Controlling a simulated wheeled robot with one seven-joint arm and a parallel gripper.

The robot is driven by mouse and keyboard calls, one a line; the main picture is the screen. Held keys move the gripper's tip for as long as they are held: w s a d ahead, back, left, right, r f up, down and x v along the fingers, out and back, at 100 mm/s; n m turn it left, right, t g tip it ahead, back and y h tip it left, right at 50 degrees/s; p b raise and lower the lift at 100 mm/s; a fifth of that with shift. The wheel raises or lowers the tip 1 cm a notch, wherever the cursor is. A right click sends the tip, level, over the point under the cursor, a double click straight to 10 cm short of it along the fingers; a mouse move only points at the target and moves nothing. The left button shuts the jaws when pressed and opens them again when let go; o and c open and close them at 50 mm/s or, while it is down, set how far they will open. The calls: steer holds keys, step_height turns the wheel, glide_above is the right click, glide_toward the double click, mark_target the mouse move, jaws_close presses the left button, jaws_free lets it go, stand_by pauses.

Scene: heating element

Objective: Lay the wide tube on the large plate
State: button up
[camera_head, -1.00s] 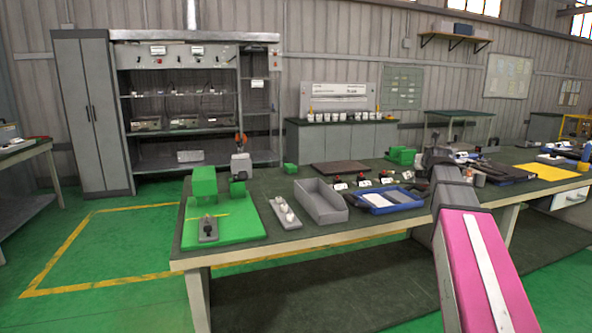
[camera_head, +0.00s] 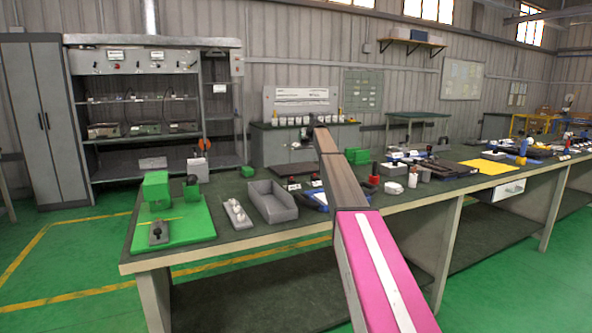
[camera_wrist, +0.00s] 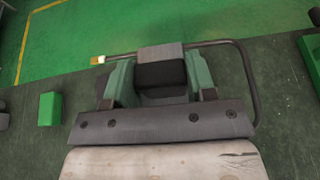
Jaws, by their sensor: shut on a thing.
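In the wrist view my gripper (camera_wrist: 160,72) is above the dark green worktop, with a grey-and-black block between its green sides. A thin grey bent tube (camera_wrist: 247,85), seemingly the wide tube, passes behind the gripper and bends down on the right. Its left end has a pale and yellowish tip. The grip point itself is hidden. In the head view my arm hides the gripper and the tube. A dark flat plate (camera_head: 290,169), perhaps the large plate, lies on the bench, partly covered by my arm.
The long workbench (camera_head: 235,240) holds a green board (camera_head: 190,228) with blocks, a grey open bin (camera_head: 270,203), a small white-topped strip (camera_head: 237,214) and a green block (camera_head: 358,156). The wrist view also shows a green block (camera_wrist: 49,108) at left.

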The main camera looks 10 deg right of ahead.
steer(key=w, duration=0.9)
steer(key=s+a, duration=1.4)
steer(key=s, duration=0.3)
steer(key=shift+n+y, duration=0.3)
steer(key=shift+y, duration=0.1)
steer(key=shift+w+d+f, duration=1)
steer(key=shift+d+f, duration=0.6)
steer(key=shift+f, duration=0.25)
steer(key=shift+w+d+f, duration=0.95)
steer(key=shift+d+f, duration=0.65)
steer(key=shift+f, duration=0.2)
steer(key=shift+w+d+f, duration=1)
steer(key=shift+d+f, duration=0.6)
steer(key=shift+f, duration=0.25)
steer(key=shift+f, duration=0.15)
steer(key=o, duration=1.2)
steer(key=shift+c, duration=0.2)
steer(key=v, duration=1.2)
